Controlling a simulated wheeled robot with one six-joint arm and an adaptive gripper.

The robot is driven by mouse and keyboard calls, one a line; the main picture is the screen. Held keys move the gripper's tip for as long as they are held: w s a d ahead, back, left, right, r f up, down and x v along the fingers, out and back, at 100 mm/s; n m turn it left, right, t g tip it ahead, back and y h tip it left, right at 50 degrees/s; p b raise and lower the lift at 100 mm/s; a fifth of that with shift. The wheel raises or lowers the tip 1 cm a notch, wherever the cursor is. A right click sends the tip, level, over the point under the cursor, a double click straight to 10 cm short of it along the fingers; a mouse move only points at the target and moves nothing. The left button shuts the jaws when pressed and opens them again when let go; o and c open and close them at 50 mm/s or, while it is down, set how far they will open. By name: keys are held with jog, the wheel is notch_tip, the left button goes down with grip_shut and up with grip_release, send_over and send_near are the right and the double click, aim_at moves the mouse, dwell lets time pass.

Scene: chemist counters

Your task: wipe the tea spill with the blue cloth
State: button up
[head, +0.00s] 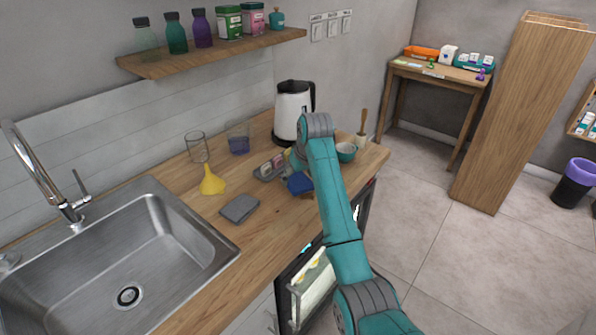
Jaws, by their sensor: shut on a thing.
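The blue cloth (298,185) shows as a small dark blue patch on the wooden counter, just left of my forearm. My gripper (297,172) points down at it from the bent wrist and is mostly hidden by my own arm. It appears shut on the blue cloth, at about counter height; whether the cloth touches the wood is unclear. I cannot make out the tea spill; part of the counter is hidden behind my arm.
A kettle (292,112) stands behind, a teal bowl (346,152) right. The sink (180,240) is at front left.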

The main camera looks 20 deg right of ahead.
jog(key=shift+f, duration=1.05)
dwell(0.8)
jog(key=shift+s, duration=0.1)
jog(key=shift+s+d, duration=0.75)
jog(key=shift+s, duration=0.25)
jog(key=shift+s+d, duration=0.75)
jog(key=shift+s, duration=0.25)
jog(key=shift+s+d, duration=0.75)
jog(key=shift+s, duration=0.25)
jog(key=shift+w+a, duration=0.55)
jog(key=shift+w, duration=0.2)
jog(key=shift+w+a, duration=0.5)
jog(key=shift+w, duration=0.2)
jog(key=shift+w+a+f, duration=0.1)
jog(key=shift+w+a, duration=0.5)
jog(key=shift+w, duration=0.2)
jog(key=shift+w+a, duration=0.6)
jog(key=shift+w, duration=0.2)
jog(key=shift+r, duration=3)
